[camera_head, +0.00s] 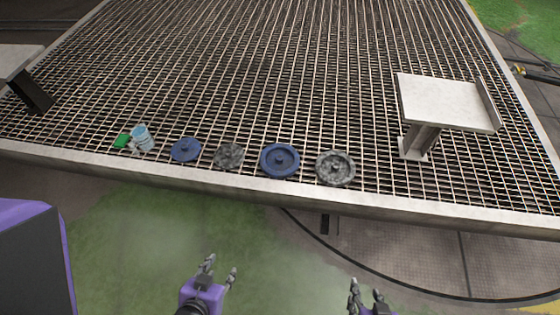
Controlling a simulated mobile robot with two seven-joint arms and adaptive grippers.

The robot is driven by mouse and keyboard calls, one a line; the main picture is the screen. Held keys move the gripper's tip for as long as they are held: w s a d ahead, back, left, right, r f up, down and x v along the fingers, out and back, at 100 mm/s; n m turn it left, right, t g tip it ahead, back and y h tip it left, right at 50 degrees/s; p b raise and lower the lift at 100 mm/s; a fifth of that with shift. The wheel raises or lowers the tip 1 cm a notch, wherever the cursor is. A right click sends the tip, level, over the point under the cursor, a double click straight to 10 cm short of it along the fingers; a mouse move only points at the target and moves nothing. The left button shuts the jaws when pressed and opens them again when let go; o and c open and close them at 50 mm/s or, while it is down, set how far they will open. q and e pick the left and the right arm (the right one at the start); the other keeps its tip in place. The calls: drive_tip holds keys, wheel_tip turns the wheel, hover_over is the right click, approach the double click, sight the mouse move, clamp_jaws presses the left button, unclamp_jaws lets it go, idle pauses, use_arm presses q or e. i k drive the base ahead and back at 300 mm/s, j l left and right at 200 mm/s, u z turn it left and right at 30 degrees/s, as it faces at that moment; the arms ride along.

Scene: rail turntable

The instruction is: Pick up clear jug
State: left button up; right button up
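A small clear, bluish jug-like container (143,138) is on the left part of the metal grating, near its front edge. It appears tilted, and a green piece (121,141) is right beside it; I cannot tell whether they are joined. My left gripper (220,268) is open and empty, below and to the right of the container in the picture, short of the grating edge. My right gripper (367,293) is at the bottom, fingers apart and empty, its base cut off by the frame. Neither gripper touches anything.
Along the front of the grating (270,80) lie a small blue disc (186,149), a grey disc (229,155), a larger blue disc (280,160) and another grey disc (335,168). A pale raised stand (440,102) is at right, another platform (18,60) at left. The grating's middle is clear.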

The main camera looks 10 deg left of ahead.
sight(142, 136)
drive_tip(key=k+u, duration=0.1)
drive_tip(key=u, duration=0.9)
